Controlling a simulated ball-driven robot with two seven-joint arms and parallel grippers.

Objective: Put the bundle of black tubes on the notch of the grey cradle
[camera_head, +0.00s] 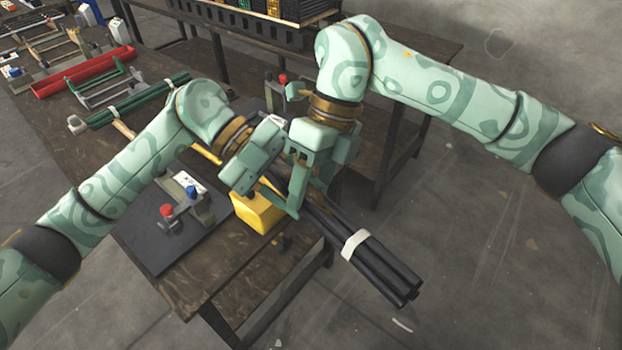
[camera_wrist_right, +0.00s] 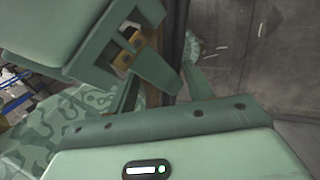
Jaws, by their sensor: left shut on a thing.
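The bundle of black tubes (camera_head: 385,270), with a white band around it, slants down to the right and overhangs the table's front edge. My left gripper (camera_head: 272,172) is shut on the bundle near its upper part; the grip itself is mostly hidden. My right gripper (camera_head: 297,195) is close beside it at the bundle, and its fingers look apart in the right wrist view (camera_wrist_right: 160,95). The dark bundle also shows in that view (camera_wrist_right: 173,40). A grey frame with upright ends (camera_head: 98,88), which looks like the grey cradle, is at the back left; I cannot make out its notch.
A yellow block (camera_head: 256,210) is just below my grippers. Green tubes (camera_head: 135,102) and a red tray (camera_head: 83,72) are farther back. Open floor is at right.

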